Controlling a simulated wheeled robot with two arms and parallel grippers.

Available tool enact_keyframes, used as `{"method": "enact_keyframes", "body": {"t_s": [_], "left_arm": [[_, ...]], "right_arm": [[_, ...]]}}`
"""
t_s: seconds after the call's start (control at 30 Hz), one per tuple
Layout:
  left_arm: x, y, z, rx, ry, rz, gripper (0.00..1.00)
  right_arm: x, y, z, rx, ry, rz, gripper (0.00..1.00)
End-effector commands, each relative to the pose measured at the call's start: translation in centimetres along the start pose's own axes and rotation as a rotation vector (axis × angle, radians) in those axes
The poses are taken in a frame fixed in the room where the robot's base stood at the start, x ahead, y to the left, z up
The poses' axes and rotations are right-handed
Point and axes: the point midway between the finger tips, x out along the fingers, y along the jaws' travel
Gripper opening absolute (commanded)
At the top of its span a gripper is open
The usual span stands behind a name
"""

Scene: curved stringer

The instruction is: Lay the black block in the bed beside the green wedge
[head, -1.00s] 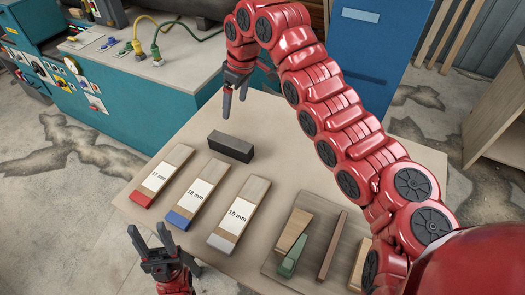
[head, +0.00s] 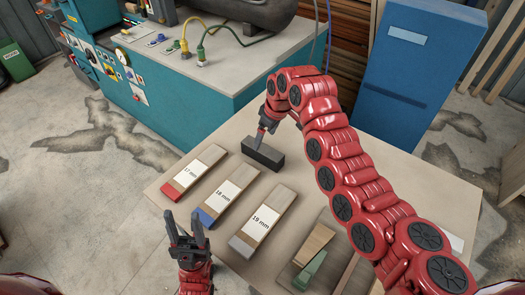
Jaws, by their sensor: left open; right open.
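The black block (head: 262,153) lies on the table behind the labelled wooden pieces. My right gripper (head: 262,138) is open and points down at the block's top; one finger overlaps it in the picture, and I cannot tell whether they touch. The green wedge (head: 311,269) lies at the front, beside a plain wooden wedge (head: 315,243). The bed around it is mostly hidden by my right arm and the picture's lower edge. My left gripper (head: 184,219) is open and empty, in front of the table's left edge.
Three wooden pieces lie in a row: 17 mm with a red end (head: 194,173), 18 mm with a blue end (head: 228,193), 19 mm with a grey end (head: 263,220). A teal workbench (head: 205,108) and a blue cabinet (head: 412,75) stand behind.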

Motion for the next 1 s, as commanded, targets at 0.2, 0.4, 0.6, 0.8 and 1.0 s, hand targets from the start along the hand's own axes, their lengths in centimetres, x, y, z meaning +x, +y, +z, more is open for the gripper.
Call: {"method": "enact_keyframes", "body": {"t_s": [0.2, 0.4, 0.6, 0.8, 1.0], "left_arm": [[2.1, -0.1, -0.3, 0.000, 0.000, 0.000, 0.50], [3.1, -0.2, -0.5, 0.000, 0.000, 0.000, 0.50], [3.0, -0.1, -0.5, 0.000, 0.000, 0.000, 0.50], [3.0, -0.1, -0.5, 0.000, 0.000, 0.000, 0.50], [3.0, -0.1, -0.5, 0.000, 0.000, 0.000, 0.50]], "right_arm": [[1.7, -0.1, 0.5, 0.003, -0.003, -0.005, 0.90], [4.7, -0.2, 0.6, -0.001, -0.001, -0.001, 0.90], [5.2, -0.1, 0.7, 0.000, 0.000, -0.001, 0.90], [5.2, -0.1, 0.7, 0.001, 0.001, 0.000, 0.63], [5.2, -0.1, 0.7, 0.000, 0.001, 0.000, 0.27]]}}
